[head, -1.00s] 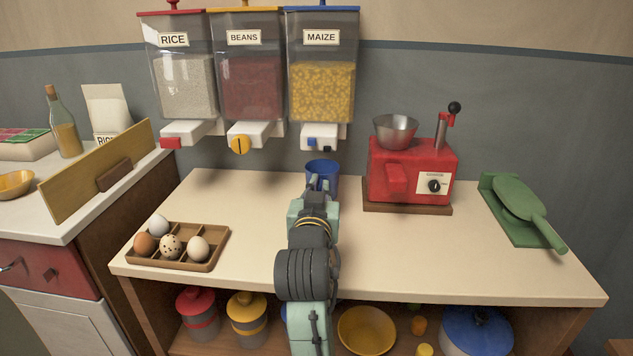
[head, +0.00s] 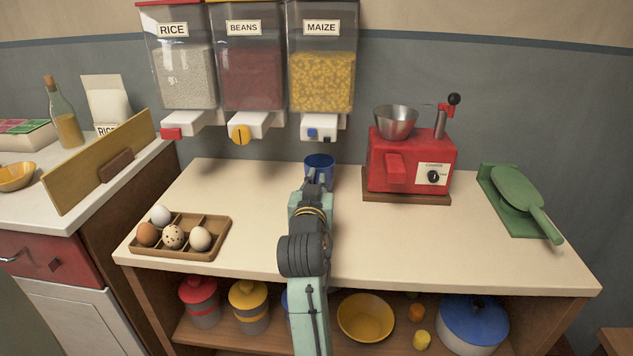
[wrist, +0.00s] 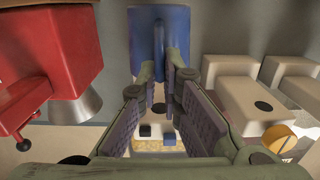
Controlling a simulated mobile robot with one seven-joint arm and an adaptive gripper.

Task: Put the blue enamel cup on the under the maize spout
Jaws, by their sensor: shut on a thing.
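The blue enamel cup (head: 319,163) is upright near the back of the counter, under the maize spout (head: 321,128) in the head view. A clear gap separates the cup's rim from the spout. My gripper (head: 316,183) is shut on the cup from the front. The wrist view shows the cup (wrist: 160,35) between my fingertips (wrist: 161,72). The maize dispenser (head: 322,75) is the rightmost of three on the wall. My gripper hides the cup's lower part, so I cannot tell whether it touches the counter.
A red grinder (head: 411,160) with a metal bowl stands just right of the cup. The beans spout (head: 250,127) is to the left. An egg tray (head: 181,240) is at the front left and a green scoop (head: 518,193) at the right. The counter between is clear.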

